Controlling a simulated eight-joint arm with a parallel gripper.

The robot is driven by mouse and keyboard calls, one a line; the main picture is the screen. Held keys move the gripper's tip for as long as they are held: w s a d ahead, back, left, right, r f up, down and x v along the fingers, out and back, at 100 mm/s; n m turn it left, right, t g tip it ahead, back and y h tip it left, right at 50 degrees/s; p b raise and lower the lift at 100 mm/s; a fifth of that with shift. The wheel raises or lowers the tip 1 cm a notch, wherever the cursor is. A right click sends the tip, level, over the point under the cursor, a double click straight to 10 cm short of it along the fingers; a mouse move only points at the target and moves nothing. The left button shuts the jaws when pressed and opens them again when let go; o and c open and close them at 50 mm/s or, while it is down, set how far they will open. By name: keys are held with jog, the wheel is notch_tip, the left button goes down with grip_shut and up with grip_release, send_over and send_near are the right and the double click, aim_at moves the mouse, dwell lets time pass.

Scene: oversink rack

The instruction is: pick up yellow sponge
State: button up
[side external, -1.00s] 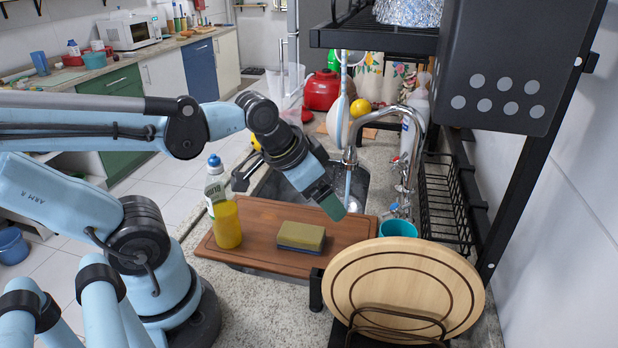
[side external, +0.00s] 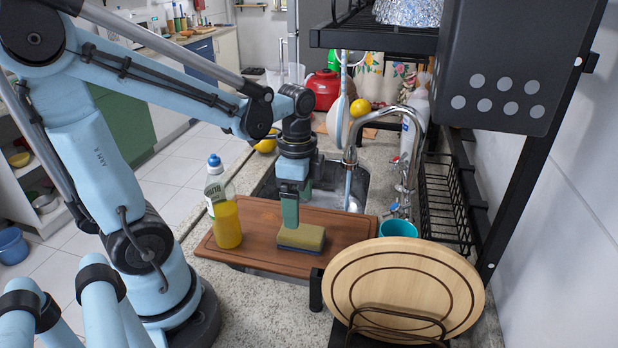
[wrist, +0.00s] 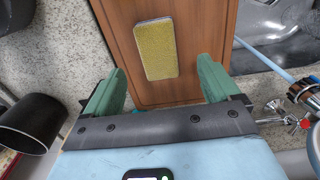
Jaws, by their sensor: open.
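The yellow sponge (side external: 301,236) lies flat on the brown wooden cutting board (side external: 350,232), with a dark underside. My gripper (side external: 290,222) points down just above and behind the sponge's left part in the side view, and its green fingers cover a little of it. In the wrist view the sponge (wrist: 154,49) lies ahead of my open fingers, near the middle of the gap. The gripper (wrist: 160,88) is open with nothing between its fingers. Whether a fingertip touches the sponge cannot be told.
A bottle of yellow liquid (side external: 227,218) stands on the board's left side. A round wooden board (side external: 402,285) stands in a rack at the front right. A teal cup (side external: 398,228), the faucet (side external: 412,140) and a black wire basket (side external: 443,200) are to the right. The sink (side external: 350,185) is behind.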

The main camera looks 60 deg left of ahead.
aim_at(299, 231)
jog(key=shift+d+f, duration=0.15)
jog(key=shift+f, duration=3.6)
jog(key=c, duration=1.1)
jog(key=shift+r, duration=0.15)
jog(key=shift+r, duration=0.4)
notch_tip(299, 231, up, 3)
jog(key=shift+s+r, duration=0.1)
jog(key=s+d+r, duration=0.1)
jog(key=d+r, duration=0.1)
jog(key=d, duration=0.1)
jog(key=s+d+r, duration=0.1)
jog(key=d+r, duration=0.1)
jog(key=d, duration=0.2)
jog(key=s+d+r, duration=0.1)
jog(key=d+r, duration=0.1)
jog(key=d, duration=0.2)
jog(key=shift+s+r, duration=0.4)
jog(key=shift+c, duration=0.2)
